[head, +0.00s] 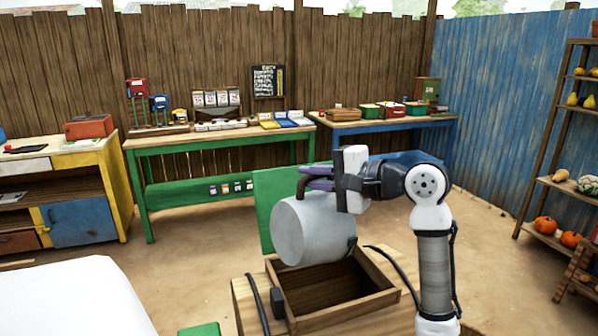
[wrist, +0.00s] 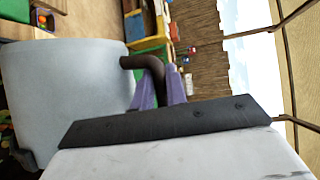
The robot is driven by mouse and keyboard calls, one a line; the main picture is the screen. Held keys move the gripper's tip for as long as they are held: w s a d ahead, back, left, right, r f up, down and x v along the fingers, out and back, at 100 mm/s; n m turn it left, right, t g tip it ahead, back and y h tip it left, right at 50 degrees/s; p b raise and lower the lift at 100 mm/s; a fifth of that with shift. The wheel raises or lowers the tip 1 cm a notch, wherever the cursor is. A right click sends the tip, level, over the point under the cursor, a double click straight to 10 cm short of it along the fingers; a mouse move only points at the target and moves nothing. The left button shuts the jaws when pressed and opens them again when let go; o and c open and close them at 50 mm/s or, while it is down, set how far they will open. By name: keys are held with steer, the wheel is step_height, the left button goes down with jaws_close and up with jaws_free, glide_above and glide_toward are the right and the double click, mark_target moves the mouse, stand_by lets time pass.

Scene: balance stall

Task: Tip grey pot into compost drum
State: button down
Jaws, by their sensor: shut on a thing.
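The grey pot (head: 303,232) is held in the air, tipped onto its side, with a smooth round face toward the left. Its mouth and contents are hidden. My gripper (head: 316,178) has purple fingers, shut on the pot's dark handle at its top. In the wrist view, the fingers (wrist: 172,88) close around the dark bent handle, and the pot (wrist: 65,88) fills the left. Below the pot is an open wooden box (head: 345,315) with a dark inside and a raised green lid (head: 262,190) behind it. I see no round drum; this box may be the compost drum.
A green bench (head: 160,146) and a blue bench (head: 450,124) with goods stand along the back fence. A yellow and blue cabinet (head: 85,215) is at left. Shelves with pumpkins (head: 545,226) stand at right. A white surface (head: 70,300) is at front left. Bare floor lies between.

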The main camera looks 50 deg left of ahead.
steer(key=w+d+m+g+y+p, duration=0.1)
steer(key=w+m+p, duration=0.2)
steer(key=w, duration=0.3)
steer(key=shift+w+p, duration=0.3)
steer(key=shift+p, duration=0.4)
steer(key=shift+r, duration=0.1)
steer(key=shift+w, duration=0.1)
stand_by(1.0)
